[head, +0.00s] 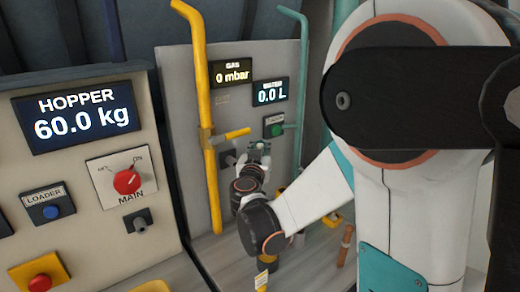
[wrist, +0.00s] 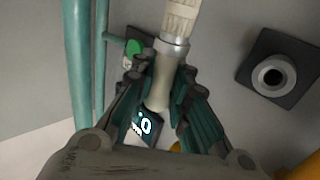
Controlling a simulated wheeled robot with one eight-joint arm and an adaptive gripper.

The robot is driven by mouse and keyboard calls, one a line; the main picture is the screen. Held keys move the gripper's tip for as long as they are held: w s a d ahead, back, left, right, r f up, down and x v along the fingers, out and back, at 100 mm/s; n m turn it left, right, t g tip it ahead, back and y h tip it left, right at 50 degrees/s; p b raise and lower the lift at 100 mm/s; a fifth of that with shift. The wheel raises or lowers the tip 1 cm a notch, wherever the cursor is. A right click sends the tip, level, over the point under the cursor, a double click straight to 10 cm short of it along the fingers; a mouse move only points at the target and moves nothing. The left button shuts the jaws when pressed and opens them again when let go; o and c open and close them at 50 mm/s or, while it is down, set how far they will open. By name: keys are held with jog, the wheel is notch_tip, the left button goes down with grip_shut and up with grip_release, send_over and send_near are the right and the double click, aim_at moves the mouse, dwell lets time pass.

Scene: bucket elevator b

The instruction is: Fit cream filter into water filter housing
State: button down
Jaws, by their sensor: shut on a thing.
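My gripper (wrist: 168,84) is shut on a pale cream piece, which looks like the cream filter (wrist: 161,82). Its smooth part is between the teal finger pads. In the head view my gripper (head: 259,150) is small, in front of the grey panel between the yellow and teal pipes. The held piece is hard to make out there. I cannot clearly identify the water filter housing in either view.
The yellow pipe (head: 202,110) with its handle stands left of my gripper, the teal pipe (head: 302,85) right of it. A green button (head: 273,130) is close above. The wrist view shows a dark square socket (wrist: 273,77) at right. The hopper console (head: 85,190) stands left.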

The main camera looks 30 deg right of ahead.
jog(key=shift+f+b, duration=1.65)
jog(key=shift+f, duration=0.6)
jog(key=shift+f+b, duration=2.7)
jog(key=shift+f, duration=0.6)
